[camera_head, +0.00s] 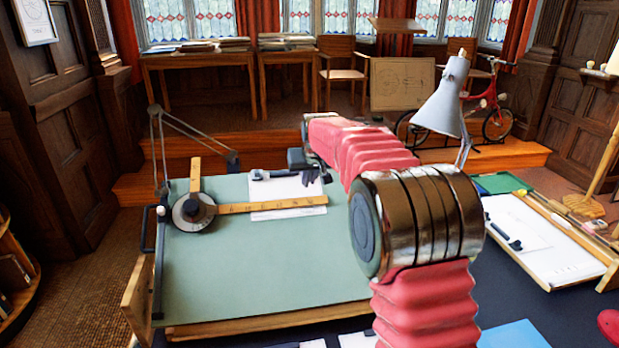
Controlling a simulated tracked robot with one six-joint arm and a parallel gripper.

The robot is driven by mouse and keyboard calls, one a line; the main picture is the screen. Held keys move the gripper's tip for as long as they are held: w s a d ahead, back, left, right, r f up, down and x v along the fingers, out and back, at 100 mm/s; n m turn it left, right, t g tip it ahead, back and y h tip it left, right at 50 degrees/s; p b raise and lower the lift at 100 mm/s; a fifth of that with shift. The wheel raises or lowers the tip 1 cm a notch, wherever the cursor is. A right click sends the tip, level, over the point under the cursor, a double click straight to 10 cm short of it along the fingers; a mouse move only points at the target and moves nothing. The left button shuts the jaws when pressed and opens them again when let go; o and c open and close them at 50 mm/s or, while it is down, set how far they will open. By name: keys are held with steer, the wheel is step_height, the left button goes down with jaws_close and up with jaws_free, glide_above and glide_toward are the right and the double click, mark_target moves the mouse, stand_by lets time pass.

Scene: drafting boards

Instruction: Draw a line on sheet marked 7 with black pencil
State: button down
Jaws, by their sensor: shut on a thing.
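A white sheet (284,189) lies at the far edge of the green drafting board (260,265). No number can be read on it. My gripper (309,178) is dark and small in the head view, over the right part of this sheet. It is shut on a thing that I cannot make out. I cannot tell whether its tip touches the paper. No black pencil can be picked out. A second white sheet (550,257) lies on the board at the right, with a dark object (502,235) on it.
A wooden drafting ruler (270,206) with a round pivot head (193,212) crosses the sheet's lower part. A grey lamp (443,100) stands behind my arm. My arm hides the space between the two boards. The green board's middle is clear.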

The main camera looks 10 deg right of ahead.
mark_target(307, 185)
steer(key=shift+f, duration=0.1)
steer(key=shift+x, duration=1.8)
steer(key=shift+s+a+f, duration=0.1)
steer(key=shift+a+f, duration=0.15)
steer(key=a, duration=1.1)
steer(key=shift+a, duration=0.25)
steer(key=shift+f, duration=0.35)
stand_by(0.7)
steer(key=shift+d, duration=2)
stand_by(1.5)
